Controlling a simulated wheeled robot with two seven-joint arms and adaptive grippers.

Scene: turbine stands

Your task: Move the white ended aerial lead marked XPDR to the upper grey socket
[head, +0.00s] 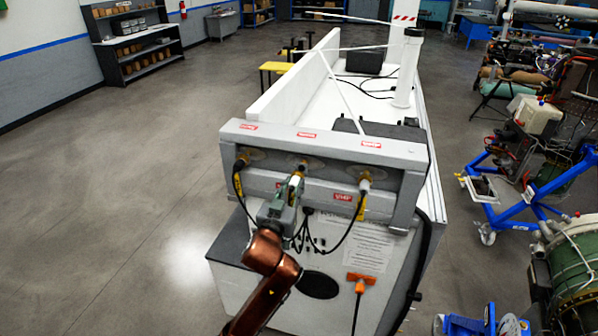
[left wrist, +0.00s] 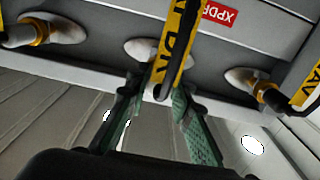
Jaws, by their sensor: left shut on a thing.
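My left gripper (head: 294,184) is at the middle of the grey panel (head: 400,155). In the left wrist view its green fingers (left wrist: 153,110) are closed on a lead with a yellow and black tag (left wrist: 177,45). Its tip is partly hidden by the tag and fingers. The middle socket with its pale round flange (left wrist: 138,48) lies just behind; I cannot tell whether the lead is seated in it. A red XPDR label (left wrist: 220,13) is beside the tag. My right gripper is not in view.
Yellow-collared leads sit at the left socket (head: 242,160) and right socket (head: 365,181). Black cables hang below the panel. An orange connector (head: 361,278) is lower down. A long white trough (head: 290,85) extends behind; open floor lies left.

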